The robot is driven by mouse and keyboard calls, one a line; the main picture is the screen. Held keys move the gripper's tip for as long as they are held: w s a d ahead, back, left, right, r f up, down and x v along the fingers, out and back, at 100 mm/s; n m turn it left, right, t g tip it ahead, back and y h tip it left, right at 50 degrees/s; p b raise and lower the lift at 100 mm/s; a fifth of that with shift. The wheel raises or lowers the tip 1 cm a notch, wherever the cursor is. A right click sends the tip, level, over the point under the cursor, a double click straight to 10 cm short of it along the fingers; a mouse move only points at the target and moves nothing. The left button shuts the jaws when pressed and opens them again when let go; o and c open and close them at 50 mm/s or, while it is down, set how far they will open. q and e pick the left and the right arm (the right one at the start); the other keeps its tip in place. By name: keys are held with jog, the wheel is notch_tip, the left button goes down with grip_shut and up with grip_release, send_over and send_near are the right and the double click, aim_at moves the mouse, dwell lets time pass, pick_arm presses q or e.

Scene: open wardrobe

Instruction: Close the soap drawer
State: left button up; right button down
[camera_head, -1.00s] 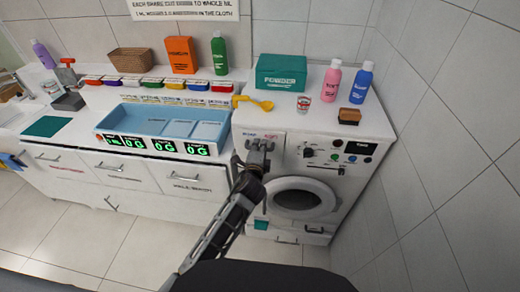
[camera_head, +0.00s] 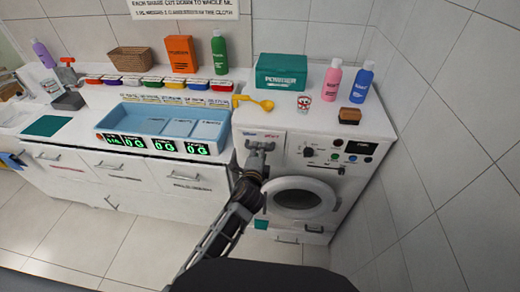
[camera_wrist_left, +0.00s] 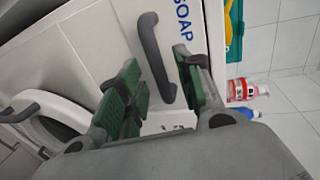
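The soap drawer (camera_head: 273,136) is in the upper left of the white washing machine's front. Its white front with the word SOAP (camera_wrist_left: 183,22) fills much of the left wrist view. A dark grey curved handle (camera_wrist_left: 155,58) stands out from it. My left gripper (camera_head: 260,147) is at the drawer front in the head view. In the wrist view its green-padded fingers (camera_wrist_left: 163,90) are apart, with the handle between them and a gap visible. I cannot tell how far the drawer stands out, as my gripper covers part of it. My right gripper is not in view.
The machine's round door (camera_head: 300,199) is below the drawer, its knobs (camera_head: 309,152) to the right. On top are a teal powder box (camera_head: 281,72), a yellow scoop (camera_head: 254,103) and bottles (camera_head: 331,80). A blue tray (camera_head: 165,121) is on the counter to the left.

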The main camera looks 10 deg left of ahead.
pick_arm(q)
jog(key=v, duration=0.8)
jog(key=shift+s, duration=0.35)
jog(key=shift+a, duration=0.1)
dwell(0.4)
